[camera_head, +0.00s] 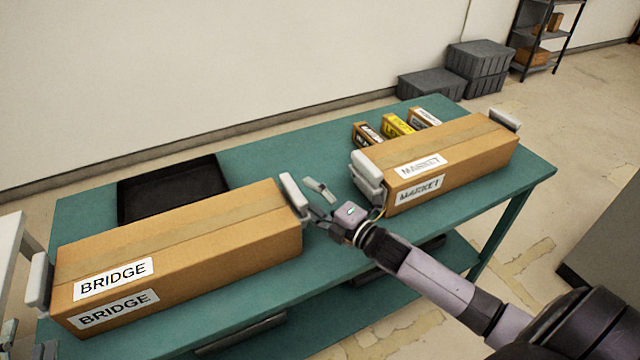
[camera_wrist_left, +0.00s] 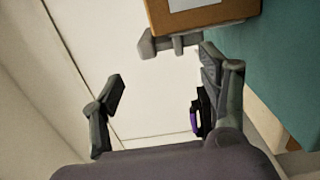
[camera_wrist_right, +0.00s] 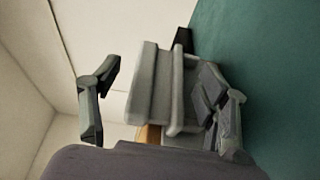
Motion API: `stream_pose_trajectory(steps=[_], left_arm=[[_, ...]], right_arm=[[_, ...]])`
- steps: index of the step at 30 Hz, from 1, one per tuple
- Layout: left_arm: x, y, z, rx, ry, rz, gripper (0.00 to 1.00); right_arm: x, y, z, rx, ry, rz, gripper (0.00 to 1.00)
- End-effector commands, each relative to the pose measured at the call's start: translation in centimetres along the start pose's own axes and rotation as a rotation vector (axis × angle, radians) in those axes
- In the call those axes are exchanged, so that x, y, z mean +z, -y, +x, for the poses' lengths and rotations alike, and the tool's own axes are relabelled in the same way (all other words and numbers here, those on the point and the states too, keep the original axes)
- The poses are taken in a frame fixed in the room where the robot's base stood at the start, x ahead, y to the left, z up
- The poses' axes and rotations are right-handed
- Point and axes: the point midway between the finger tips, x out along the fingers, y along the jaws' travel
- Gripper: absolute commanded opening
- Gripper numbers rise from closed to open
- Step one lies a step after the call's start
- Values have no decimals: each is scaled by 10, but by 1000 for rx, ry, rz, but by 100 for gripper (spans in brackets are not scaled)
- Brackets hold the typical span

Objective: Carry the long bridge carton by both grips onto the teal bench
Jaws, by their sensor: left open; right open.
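The long bridge carton (camera_head: 190,245), brown with BRIDGE labels, lies on the teal bench (camera_head: 265,155) at its left part. It has a pale grip at its left end (camera_head: 39,280) and another at its right end (camera_head: 293,196). My left gripper (camera_head: 28,345) is open, partly cut off at the lower left corner. In the left wrist view the left grip (camera_wrist_left: 170,42) is ahead of its empty jaws (camera_wrist_left: 160,95). My right gripper (camera_head: 319,202) is open beside the right grip. In the right wrist view a pale grip (camera_wrist_right: 152,85) shows between its fingers (camera_wrist_right: 165,95); contact is unclear.
A MARKET carton (camera_head: 445,160) with similar grips lies to the right on the bench, close to my right gripper. Several small boxes (camera_head: 397,124) stand behind it. A black tray (camera_head: 172,188) lies behind the bridge carton. Grey crates (camera_head: 477,66) stand on the floor beyond.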

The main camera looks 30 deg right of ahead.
Motion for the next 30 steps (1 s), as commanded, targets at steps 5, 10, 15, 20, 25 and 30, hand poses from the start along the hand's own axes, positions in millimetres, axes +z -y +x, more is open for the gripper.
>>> stream_pose_trajectory(steps=[5, 10, 15, 20, 25, 30], left_arm=[[0, 0, 0, 0, 0, 0, 69], [0, 0, 0, 0, 0, 0, 69], [0, 0, 0, 0, 0, 0, 69], [0, 0, 0, 0, 0, 0, 69], [0, 0, 0, 0, 0, 0, 69], [0, 0, 0, 0, 0, 0, 69]], right_arm=[[0, 2, -34, -3, 0, 1, 69], [0, 1, -56, 0, 0, 1, 69], [0, 0, -67, 1, 0, -1, 69], [0, 0, -69, 2, 0, -1, 69], [0, 0, -69, 2, 0, -1, 69], [0, 0, -69, 1, 0, 0, 69]])
